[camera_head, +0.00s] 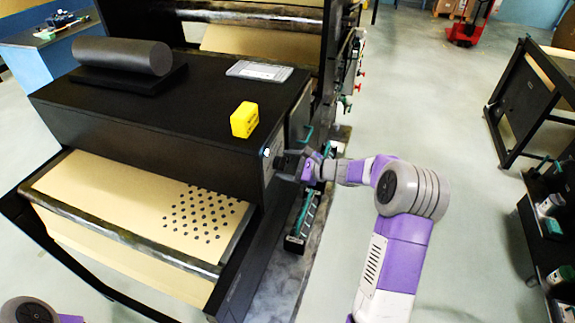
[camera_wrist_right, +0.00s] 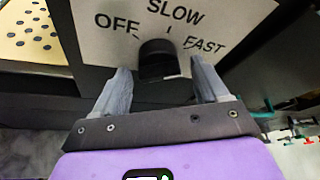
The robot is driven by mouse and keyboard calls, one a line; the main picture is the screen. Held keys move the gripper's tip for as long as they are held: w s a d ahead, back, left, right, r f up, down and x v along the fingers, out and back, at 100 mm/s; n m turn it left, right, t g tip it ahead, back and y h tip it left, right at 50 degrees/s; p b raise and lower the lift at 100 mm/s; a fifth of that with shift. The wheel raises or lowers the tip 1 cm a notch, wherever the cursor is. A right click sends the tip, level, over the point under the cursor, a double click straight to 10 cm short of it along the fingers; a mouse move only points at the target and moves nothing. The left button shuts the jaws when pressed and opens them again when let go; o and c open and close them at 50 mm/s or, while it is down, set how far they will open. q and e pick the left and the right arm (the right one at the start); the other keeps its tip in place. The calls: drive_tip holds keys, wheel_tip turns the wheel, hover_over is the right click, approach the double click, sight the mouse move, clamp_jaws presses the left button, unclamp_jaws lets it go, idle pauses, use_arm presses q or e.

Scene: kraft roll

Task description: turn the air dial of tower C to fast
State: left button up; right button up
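The dial (camera_wrist_right: 158,60) is a dark round knob on a pale plate (camera_wrist_right: 100,45) lettered OFF, SLOW and FAST, with FAST at the right. No pointer on the knob can be made out, so I cannot tell its setting. My right gripper (camera_wrist_right: 160,78) is open, with one grey finger on each side of the knob and a visible gap to it. In the head view my right gripper (camera_head: 282,164) is at the side of the black machine (camera_head: 150,105), at the plate (camera_head: 267,152), and largely hides the knob. My left gripper is out of view.
A yellow block (camera_head: 244,120), a grey tablet-like item (camera_head: 259,71) and a dark roll (camera_head: 122,56) lie on the machine's top. Kraft paper (camera_head: 120,205) with dark dots runs below. Teal-handled parts (camera_head: 303,215) are under my right arm.

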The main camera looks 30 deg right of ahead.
drive_tip(key=v, duration=0.7)
drive_tip(key=shift+s+b, duration=0.3)
drive_tip(key=shift+d, duration=0.15)
